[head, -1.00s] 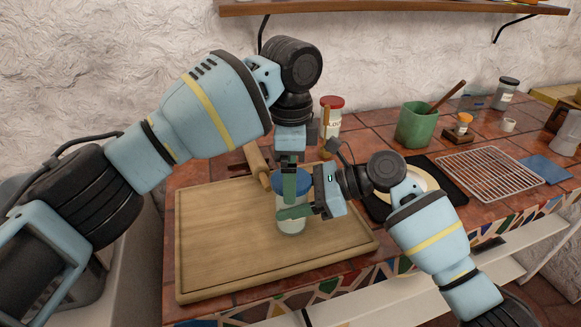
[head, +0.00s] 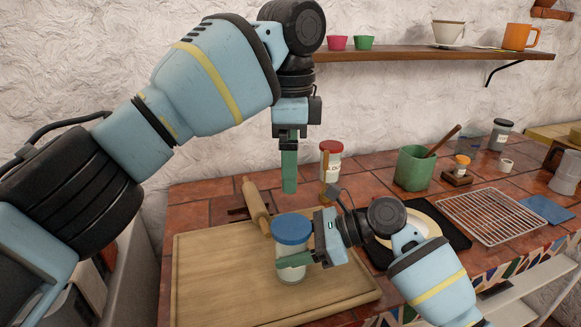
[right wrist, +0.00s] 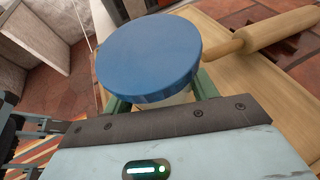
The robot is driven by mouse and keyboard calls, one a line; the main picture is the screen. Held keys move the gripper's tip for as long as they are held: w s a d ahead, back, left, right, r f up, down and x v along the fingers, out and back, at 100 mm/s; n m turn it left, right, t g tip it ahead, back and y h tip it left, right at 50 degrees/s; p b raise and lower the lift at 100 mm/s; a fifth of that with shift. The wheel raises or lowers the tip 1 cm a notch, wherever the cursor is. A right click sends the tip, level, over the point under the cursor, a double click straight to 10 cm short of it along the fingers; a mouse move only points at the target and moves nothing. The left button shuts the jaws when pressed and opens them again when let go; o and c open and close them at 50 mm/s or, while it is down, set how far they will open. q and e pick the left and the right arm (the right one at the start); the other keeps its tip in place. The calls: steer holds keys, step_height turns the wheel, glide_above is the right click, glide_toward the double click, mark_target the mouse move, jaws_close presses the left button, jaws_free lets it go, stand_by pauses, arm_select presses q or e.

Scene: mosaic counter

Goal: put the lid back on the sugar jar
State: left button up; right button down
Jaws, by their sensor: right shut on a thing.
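A clear jar (head: 291,268) stands on the wooden cutting board, and its label cannot be read. A blue lid (head: 291,230) sits level on its mouth; it also shows from above in the right wrist view (right wrist: 150,55). My right gripper (head: 292,262) is shut on the jar's body below the lid, with a green finger on each side in the wrist view. My left gripper (head: 289,172) hangs above and behind the jar, clear of the lid. Its fingers point down and overlap from this side, so their opening is hidden.
A cutting board (head: 215,285) lies under the jar, with a rolling pin (head: 257,205) behind it. A red-lidded jar (head: 331,163), a green pot (head: 413,168) and a wire rack (head: 490,215) stand farther back and right. A shelf (head: 430,52) runs above.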

steer(key=shift+c, duration=1.9)
jaws_free()
arm_select(q)
steer(key=shift+r, duration=0.35)
arm_select(e)
steer(key=v, duration=0.8)
arm_select(q)
steer(key=shift+s+f, duration=0.1)
arm_select(e)
steer(key=shift+a+f, duration=0.1)
steer(key=shift+f, duration=0.05)
